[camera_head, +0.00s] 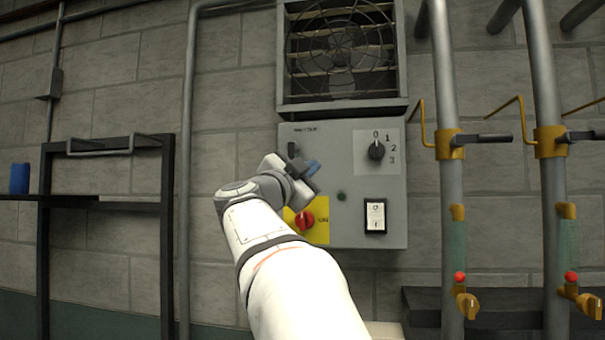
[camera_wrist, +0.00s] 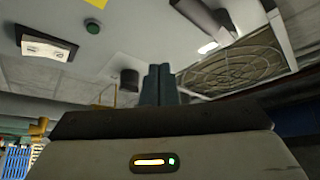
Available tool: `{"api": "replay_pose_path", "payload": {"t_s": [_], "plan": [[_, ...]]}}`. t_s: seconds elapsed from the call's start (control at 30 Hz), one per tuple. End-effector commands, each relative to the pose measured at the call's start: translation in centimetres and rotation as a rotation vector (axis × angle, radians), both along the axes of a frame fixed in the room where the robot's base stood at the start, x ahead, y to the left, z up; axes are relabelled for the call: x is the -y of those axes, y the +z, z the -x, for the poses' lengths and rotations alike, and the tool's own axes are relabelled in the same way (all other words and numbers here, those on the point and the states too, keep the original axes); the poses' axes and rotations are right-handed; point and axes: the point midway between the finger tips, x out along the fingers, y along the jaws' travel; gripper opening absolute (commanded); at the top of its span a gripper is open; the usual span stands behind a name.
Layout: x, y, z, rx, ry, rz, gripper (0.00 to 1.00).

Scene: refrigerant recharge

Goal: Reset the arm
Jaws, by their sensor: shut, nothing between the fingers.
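My arm reaches up from the bottom of the head view toward a grey control panel (camera_head: 350,222) on the wall. My gripper (camera_head: 314,167) is in front of the panel's upper left part, and its blue fingertips point to the right. In the wrist view my gripper's fingers (camera_wrist: 157,82) are together with nothing between them. The panel also shows in the wrist view (camera_wrist: 150,30), with its black rotary knob (camera_wrist: 129,80) just left of the fingers. I cannot tell whether the gripper touches the panel.
A black selector knob (camera_head: 376,151), red switch (camera_head: 305,220) and white rocker switch (camera_head: 375,217) are on the panel. A fan (camera_head: 342,50) is above. Pipes with valves (camera_head: 455,200) stand right. A dark frame (camera_head: 166,220) and blue container (camera_head: 19,178) are left.

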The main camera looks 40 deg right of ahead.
Motion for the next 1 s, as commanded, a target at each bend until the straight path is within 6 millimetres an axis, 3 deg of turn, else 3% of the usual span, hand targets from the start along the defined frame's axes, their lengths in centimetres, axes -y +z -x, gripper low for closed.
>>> {"api": "replay_pose_path", "payload": {"t_s": [0.2,0.4,0.8,1.0], "plan": [[-4.4,-0.4,0.6,0.0,0.006,0.0,0.0],[-7.3,-0.2,1.2,0.001,0.004,0.001,0.0],[-8.7,-0.1,1.4,-0.003,0.009,0.006,0.0],[-11.3,-1.2,-1.2,-0.069,0.185,0.129,0.0]]}}
